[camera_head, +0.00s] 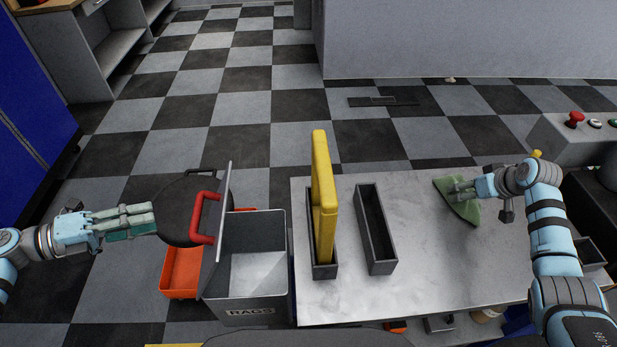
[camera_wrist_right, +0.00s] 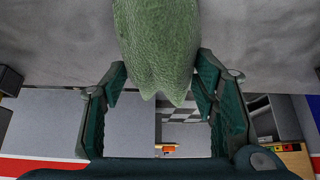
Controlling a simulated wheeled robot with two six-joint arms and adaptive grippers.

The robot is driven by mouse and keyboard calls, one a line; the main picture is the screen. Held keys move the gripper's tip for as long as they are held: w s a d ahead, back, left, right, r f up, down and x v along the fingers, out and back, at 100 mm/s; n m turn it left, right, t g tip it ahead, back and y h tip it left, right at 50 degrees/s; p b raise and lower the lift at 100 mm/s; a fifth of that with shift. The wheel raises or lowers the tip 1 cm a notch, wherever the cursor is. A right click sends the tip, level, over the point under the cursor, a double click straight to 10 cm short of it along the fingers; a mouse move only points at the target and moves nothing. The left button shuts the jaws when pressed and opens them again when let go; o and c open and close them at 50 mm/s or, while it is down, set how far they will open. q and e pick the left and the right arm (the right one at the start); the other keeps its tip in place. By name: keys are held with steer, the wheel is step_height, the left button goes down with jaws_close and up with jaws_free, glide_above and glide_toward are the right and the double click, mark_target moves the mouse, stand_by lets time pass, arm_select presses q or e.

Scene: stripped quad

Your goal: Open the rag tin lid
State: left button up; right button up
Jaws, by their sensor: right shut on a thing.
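The rag tin (camera_head: 252,270), a grey box marked RAGS, stands at the left end of the workbench. Its lid (camera_head: 225,195) is raised and stands steeply on the left side, so the inside of the tin shows. A red handle (camera_head: 196,220) is on the lid's left face. My left gripper (camera_head: 154,218) is to the left of the handle, apart from it; I cannot tell its opening. My right gripper (camera_head: 455,192) is shut on a green rag (camera_head: 462,207) at the right of the bench. The rag also shows between the fingers in the right wrist view (camera_wrist_right: 158,45).
A yellow upright piece (camera_head: 323,190) stands in a dark narrow tray on the workbench (camera_head: 420,285). A second narrow tray (camera_head: 375,228) beside it is empty. A round dark object (camera_head: 178,212) is above an orange bin (camera_head: 180,273) left of the tin. The bench's middle is clear.

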mark_target(196, 211)
arm_select(q)
steer(key=x, duration=1.1)
steer(key=shift+s+d+r, duration=0.15)
steer(key=shift+s+d, duration=0.1)
steer(key=shift+s+r, duration=0.1)
steer(key=shift+s, duration=0.05)
jaws_close()
